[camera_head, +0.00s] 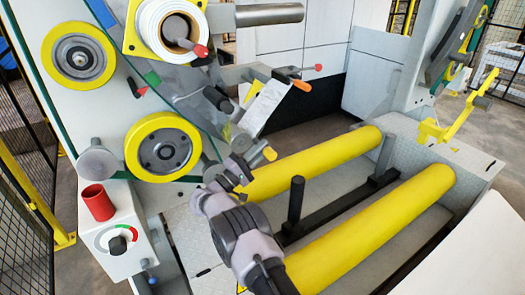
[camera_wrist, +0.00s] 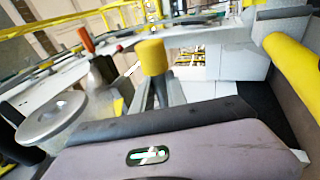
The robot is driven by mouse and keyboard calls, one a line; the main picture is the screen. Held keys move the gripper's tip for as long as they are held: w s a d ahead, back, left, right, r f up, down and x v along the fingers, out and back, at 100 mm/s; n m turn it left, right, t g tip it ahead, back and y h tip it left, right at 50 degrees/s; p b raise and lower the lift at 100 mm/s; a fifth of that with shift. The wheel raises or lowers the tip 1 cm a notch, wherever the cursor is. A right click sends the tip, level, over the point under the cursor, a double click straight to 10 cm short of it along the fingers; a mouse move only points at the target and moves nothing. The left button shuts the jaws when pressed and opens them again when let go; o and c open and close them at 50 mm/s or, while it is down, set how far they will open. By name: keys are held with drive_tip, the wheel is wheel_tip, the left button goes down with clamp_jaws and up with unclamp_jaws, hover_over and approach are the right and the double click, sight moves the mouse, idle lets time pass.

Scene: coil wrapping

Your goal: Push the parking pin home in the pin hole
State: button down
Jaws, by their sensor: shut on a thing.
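A pin with a yellow cap and grey shaft, which looks like the parking pin (camera_wrist: 152,57), stands out just beyond my gripper's grey body in the wrist view. In the head view its yellow end (camera_head: 270,154) shows beside my gripper (camera_head: 246,163), near the lower part of the machine's side plate. My gripper is shut on it, though the fingertips are mostly hidden. The pin hole cannot be made out, nor how deep the pin sits.
Two long yellow rollers (camera_head: 345,240) lie to the right, with a dark upright post (camera_head: 296,200) between them. A yellow-rimmed wheel (camera_head: 163,148) and a control box (camera_head: 122,235) with a red cylinder (camera_head: 97,202) are at left. An orange-handled part (camera_head: 302,85) sits above.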

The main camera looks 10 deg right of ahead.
sight(254, 142)
drive_tip(key=shift+w, duration=0.1)
drive_tip(key=shift+w+a, duration=0.3)
drive_tip(key=shift+w, duration=0.45)
drive_tip(key=shift+w+a, duration=0.25)
drive_tip(key=shift+w, duration=0.3)
drive_tip(key=shift+w+a, duration=0.3)
drive_tip(key=shift+w, duration=0.5)
idle(0.5)
